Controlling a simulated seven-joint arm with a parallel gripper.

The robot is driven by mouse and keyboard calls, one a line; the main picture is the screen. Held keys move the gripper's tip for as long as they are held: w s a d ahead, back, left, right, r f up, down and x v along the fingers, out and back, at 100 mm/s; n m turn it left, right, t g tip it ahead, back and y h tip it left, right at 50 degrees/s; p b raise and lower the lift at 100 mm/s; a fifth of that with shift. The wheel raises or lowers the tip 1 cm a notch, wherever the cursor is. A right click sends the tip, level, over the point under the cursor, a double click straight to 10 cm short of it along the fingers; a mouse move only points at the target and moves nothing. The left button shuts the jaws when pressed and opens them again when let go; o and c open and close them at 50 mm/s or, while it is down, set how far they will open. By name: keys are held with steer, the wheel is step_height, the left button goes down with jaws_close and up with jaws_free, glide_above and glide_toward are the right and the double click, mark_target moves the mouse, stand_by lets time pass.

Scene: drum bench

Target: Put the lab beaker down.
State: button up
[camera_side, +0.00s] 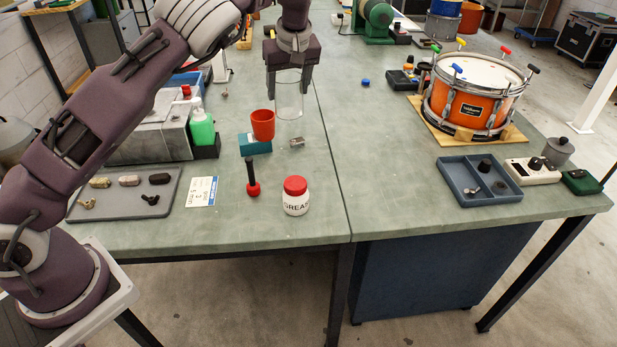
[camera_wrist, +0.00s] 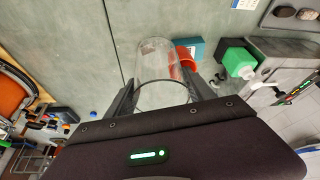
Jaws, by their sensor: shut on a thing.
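The lab beaker (camera_side: 289,98) is a clear glass cylinder, seen in the side view below my gripper (camera_side: 289,82). My gripper is shut on the beaker near its upper part. In the wrist view the beaker (camera_wrist: 158,62) sits between the two dark fingers of my gripper (camera_wrist: 160,95). The beaker looks upright in the side view. Its base is near the bench top (camera_side: 330,190), but I cannot tell whether it touches.
A small metal piece (camera_side: 297,143) lies just in front of the beaker. The grease jar (camera_side: 296,198) and a black-and-red tool (camera_side: 253,180) stand nearer the front edge. A green bottle (camera_side: 201,128) is to the left. Bench top right of the beaker is clear up to the drum (camera_side: 470,100).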

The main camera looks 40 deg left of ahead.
steer(key=s+d, duration=0.2)
steer(key=d, duration=0.6)
steer(key=f, duration=1.5)
steer(key=shift+a, duration=0.2)
steer(key=shift+f, duration=0.1)
steer(key=o, duration=1.4)
